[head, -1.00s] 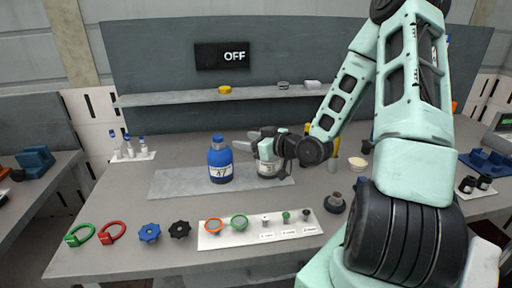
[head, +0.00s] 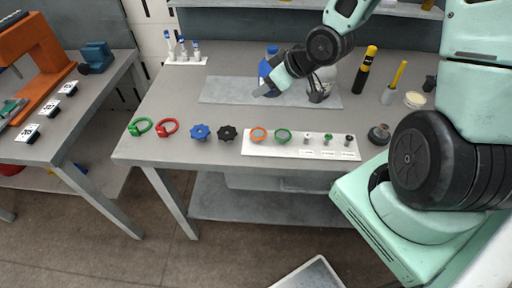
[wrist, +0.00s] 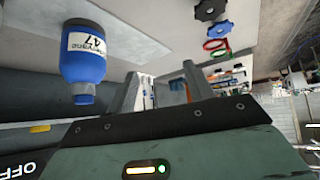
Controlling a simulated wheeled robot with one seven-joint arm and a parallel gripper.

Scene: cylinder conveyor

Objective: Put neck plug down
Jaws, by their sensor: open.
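A blue bottle (head: 273,51) with a white label stands on the grey mat (head: 225,90), partly hidden behind my arm. The bottle (wrist: 83,68) shows upside down left of my fingers in the wrist view. A blue piece (wrist: 83,99) sits at its neck; whether this is the neck plug, I cannot tell. My gripper (head: 266,89) is open in front of the bottle, pointing down left. Its two pale fingers (wrist: 157,92) are apart, with nothing seen held between them. Small white, green and dark plugs (head: 328,140) stand on a white labelled sheet (head: 262,149).
Green (head: 140,127) and red (head: 167,127) rings and blue (head: 200,131) and black (head: 227,132) knobs line the front edge. A grey and black device (head: 318,94) stands right of my gripper. Small bottles (head: 183,52) stand at back left.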

